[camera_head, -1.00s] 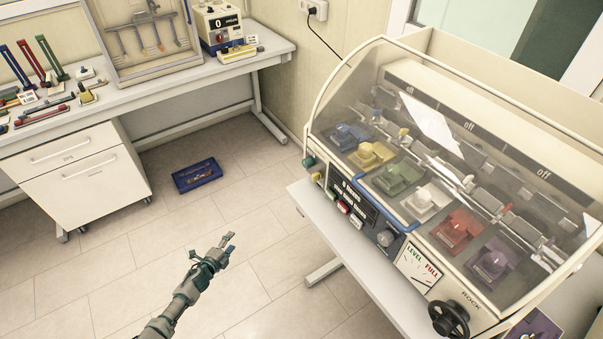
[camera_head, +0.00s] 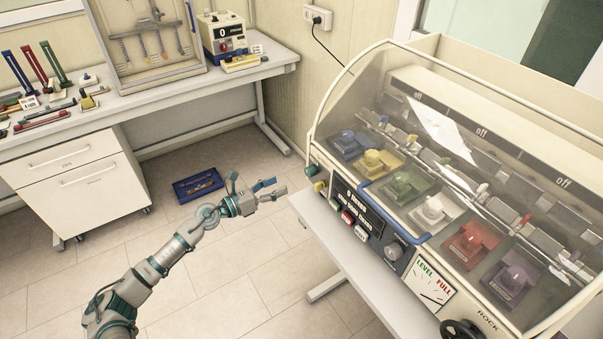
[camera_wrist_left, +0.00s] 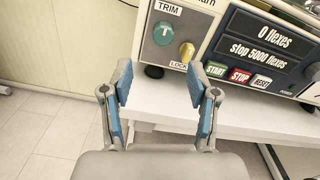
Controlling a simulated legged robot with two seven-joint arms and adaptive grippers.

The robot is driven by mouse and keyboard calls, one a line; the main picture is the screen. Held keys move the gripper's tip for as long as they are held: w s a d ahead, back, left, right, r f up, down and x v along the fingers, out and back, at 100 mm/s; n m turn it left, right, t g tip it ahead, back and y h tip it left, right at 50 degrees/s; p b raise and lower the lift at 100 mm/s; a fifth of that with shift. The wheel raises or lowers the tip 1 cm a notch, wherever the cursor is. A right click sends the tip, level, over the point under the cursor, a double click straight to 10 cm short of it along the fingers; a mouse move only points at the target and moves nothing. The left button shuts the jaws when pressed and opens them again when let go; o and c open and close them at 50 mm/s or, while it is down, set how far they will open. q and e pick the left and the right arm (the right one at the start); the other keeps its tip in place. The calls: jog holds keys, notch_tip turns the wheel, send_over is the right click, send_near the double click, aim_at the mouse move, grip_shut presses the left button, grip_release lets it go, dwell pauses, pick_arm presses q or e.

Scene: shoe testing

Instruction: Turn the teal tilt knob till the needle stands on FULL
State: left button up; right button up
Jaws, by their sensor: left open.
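The round teal knob (camera_head: 311,170) sits at the left end of the machine's front panel. It shows larger in the left wrist view (camera_wrist_left: 163,33), under the word TRIM, with a brass LOCK knob (camera_wrist_left: 187,51) at its lower right. The white gauge (camera_head: 431,284) with LEVEL and FULL marks is farther right on the panel; its needle is too small to read surely. My left gripper (camera_head: 271,190) is open and empty, short of the panel and left of the teal knob. Its two blue-padded fingers (camera_wrist_left: 160,84) stand apart below the knob. My right gripper is not in view.
The white table edge (camera_wrist_left: 205,115) lies just beyond my left fingers. A black handwheel (camera_head: 462,329) is at the panel's lower right. A clear curved hood (camera_head: 350,98) covers several coloured blocks. A blue tray (camera_head: 199,185) lies on the floor.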

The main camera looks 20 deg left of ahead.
aim_at(307, 173)
pick_arm(q)
jog(key=x, duration=0.9)
jog(key=shift+s+d+p, duration=0.15)
jog(key=shift+d+p, duration=0.05)
jog(key=shift+p, duration=0.15)
jog(key=shift+w+d, duration=0.25)
jog(key=shift+w, duration=0.2)
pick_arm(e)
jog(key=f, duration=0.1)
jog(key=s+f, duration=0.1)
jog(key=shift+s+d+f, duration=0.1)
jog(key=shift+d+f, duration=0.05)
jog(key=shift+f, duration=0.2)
pick_arm(q)
jog(key=shift+a, duration=0.1)
jog(key=shift+c, duration=1.3)
jog(key=shift+s, duration=0.1)
grip_shut()
